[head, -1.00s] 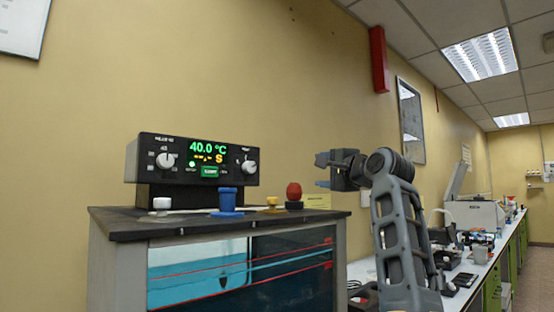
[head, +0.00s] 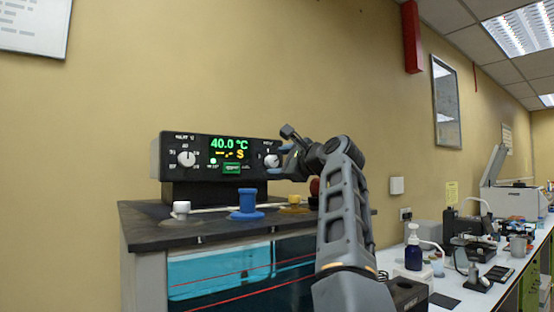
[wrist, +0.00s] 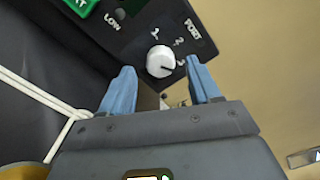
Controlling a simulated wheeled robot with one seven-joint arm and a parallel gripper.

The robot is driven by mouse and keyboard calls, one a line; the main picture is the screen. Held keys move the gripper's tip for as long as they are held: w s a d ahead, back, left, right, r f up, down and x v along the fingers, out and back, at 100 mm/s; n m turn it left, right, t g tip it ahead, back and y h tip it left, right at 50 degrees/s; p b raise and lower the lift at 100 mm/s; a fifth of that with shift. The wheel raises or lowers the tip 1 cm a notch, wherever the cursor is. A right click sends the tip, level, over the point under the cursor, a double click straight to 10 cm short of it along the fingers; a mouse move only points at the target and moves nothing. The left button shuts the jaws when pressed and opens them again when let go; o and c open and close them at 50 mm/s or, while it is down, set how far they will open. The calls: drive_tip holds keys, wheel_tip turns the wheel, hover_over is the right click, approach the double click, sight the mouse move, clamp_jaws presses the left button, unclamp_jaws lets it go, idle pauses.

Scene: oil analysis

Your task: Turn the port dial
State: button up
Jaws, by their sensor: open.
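The port dial (head: 271,160) is a white round knob at the right end of the black control panel (head: 201,147). In the wrist view the port dial (wrist: 160,62) has a dark pointer line and numbers around it, with the word PORT beside them; the pointer faces about the 3. My gripper (head: 281,160) is at the panel's right end, facing the dial. In the wrist view its blue fingers (wrist: 160,72) are open, one on each side of the dial in the picture. I cannot tell whether they touch it.
A second white dial (head: 186,158) and a green 40.0 °C display (head: 229,144) are on the panel. Below on the bath's dark top are a white cap (head: 181,207), a blue plug (head: 247,201) and a yellow plug (head: 295,202). A red knob (head: 314,186) is partly hidden by my arm.

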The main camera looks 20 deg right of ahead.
drive_tip(key=shift+x, duration=0.95)
drive_tip(key=shift+c, duration=0.4)
drive_tip(key=c, duration=0.9)
drive_tip(key=shift+c, duration=0.2)
drive_tip(key=n, duration=0.5)
drive_tip(key=shift+d+n+p, duration=0.1)
drive_tip(key=shift+n+p, duration=0.2)
drive_tip(key=shift+p, duration=0.1)
drive_tip(key=n, duration=0.6)
drive_tip(key=shift+f, duration=0.1)
